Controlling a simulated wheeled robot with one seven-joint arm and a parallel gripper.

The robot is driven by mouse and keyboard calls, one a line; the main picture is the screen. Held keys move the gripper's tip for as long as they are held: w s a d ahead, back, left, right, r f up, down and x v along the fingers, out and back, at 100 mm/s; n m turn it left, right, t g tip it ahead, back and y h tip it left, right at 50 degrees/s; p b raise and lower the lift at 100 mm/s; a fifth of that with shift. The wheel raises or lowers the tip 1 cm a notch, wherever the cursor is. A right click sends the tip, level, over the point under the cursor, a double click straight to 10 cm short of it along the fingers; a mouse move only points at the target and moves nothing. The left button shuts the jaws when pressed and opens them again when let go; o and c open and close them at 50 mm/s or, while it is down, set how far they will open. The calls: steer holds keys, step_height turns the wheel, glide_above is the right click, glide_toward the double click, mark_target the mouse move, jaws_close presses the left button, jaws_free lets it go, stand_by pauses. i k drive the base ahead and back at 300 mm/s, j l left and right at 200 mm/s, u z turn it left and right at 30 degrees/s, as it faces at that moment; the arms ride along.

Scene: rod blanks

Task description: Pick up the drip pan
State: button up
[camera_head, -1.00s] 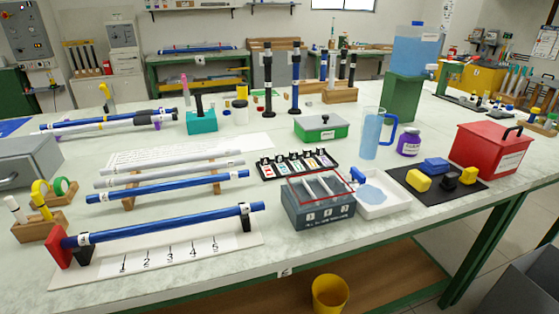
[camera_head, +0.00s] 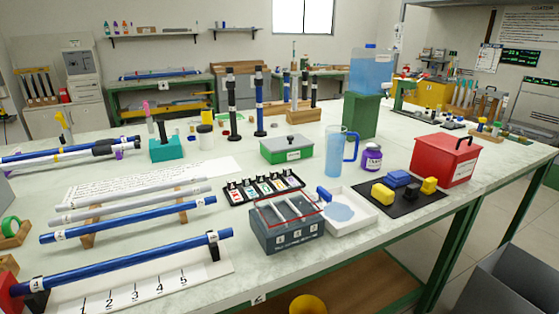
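The drip pan is most likely the shallow white tray (camera_head: 364,219) on the bench, right of centre. A pale blue puddle (camera_head: 340,213) lies in it. A small blue item (camera_head: 324,194) is at its left back rim. A dark grey box with numbered slots (camera_head: 287,236) stands close at its left and hides part of that side. My gripper is not in view.
A blue jug (camera_head: 335,152) and a purple jar (camera_head: 372,158) stand behind the tray. A black mat (camera_head: 408,205) with yellow, blue and black blocks lies to its right, before a red toolbox (camera_head: 446,162). A yellow bucket (camera_head: 308,305) is below the bench's front edge.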

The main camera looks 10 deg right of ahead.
mark_target(347, 213)
steer(key=i+j+z, duration=0.6)
steer(key=z, duration=0.15)
steer(key=i+j+z, duration=0.2)
steer(key=j+z, duration=0.2)
